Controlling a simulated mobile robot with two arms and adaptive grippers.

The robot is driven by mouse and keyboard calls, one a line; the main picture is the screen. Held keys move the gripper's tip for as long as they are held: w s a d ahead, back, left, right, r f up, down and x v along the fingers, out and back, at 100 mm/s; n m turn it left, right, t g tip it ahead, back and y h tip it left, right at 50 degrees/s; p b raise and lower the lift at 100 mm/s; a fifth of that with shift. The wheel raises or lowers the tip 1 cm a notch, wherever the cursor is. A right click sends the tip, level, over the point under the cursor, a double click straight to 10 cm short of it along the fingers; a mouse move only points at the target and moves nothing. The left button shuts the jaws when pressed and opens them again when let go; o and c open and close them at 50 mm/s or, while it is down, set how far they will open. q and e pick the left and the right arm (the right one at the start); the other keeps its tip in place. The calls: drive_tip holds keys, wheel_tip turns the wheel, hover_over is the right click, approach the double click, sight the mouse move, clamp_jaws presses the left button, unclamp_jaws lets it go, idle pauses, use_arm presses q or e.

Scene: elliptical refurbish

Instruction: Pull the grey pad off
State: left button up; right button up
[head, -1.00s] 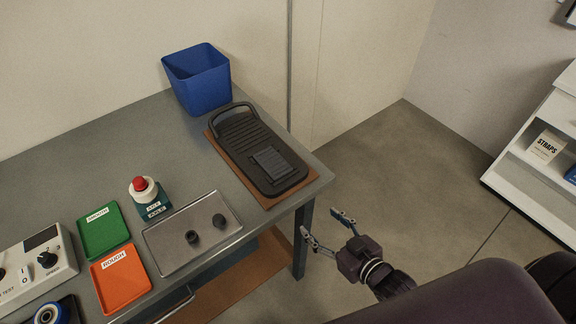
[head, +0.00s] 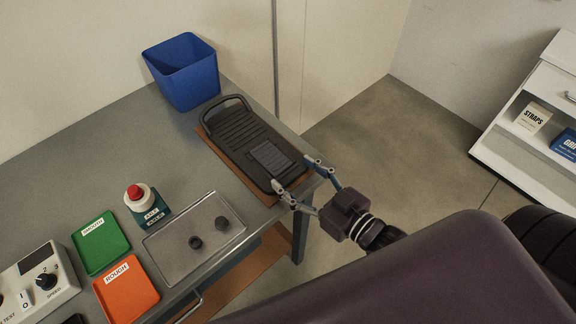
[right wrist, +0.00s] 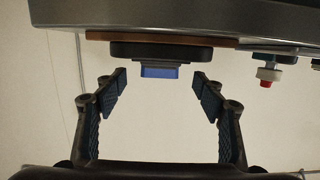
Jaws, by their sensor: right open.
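The grey pad (head: 271,158) is a ribbed rectangle on the near end of a black pedal-like board (head: 238,133) with a loop handle at its far end. The board lies on a brown mat (head: 208,138) at the table's right end. My right gripper (head: 298,174) is open at the near edge of the board, its fingers spread to either side of the board's near end. In the right wrist view the gripper (right wrist: 160,90) is open and empty. The board (right wrist: 125,50) shows edge-on ahead between the fingers, apart from them. My left gripper is out of view.
A blue bin (head: 186,80) stands behind the board. To the left are a metal tray (head: 170,262) with two dark knobs, a red button (head: 135,192), a green tray (head: 88,256), an orange tray (head: 125,300) and a control box (head: 25,285). A white shelf (head: 500,150) stands right; floor between is clear.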

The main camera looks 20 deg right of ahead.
sight(273, 157)
drive_tip(key=shift+w+a, duration=0.15)
drive_tip(key=shift+w, duration=0.2)
drive_tip(key=shift+w+a, duration=0.1)
drive_tip(key=shift+w, duration=0.2)
drive_tip(key=p+x, duration=0.1)
drive_tip(key=x, duration=0.4)
drive_tip(key=shift+w, duration=0.2)
drive_tip(key=shift+w+a, duration=0.25)
drive_tip(key=shift+w, duration=0.15)
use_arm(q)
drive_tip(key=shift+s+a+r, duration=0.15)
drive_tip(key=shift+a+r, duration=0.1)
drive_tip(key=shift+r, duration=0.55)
use_arm(e)
drive_tip(key=shift+f, duration=0.1)
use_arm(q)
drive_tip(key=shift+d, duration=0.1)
use_arm(e)
drive_tip(key=c, duration=1.6)
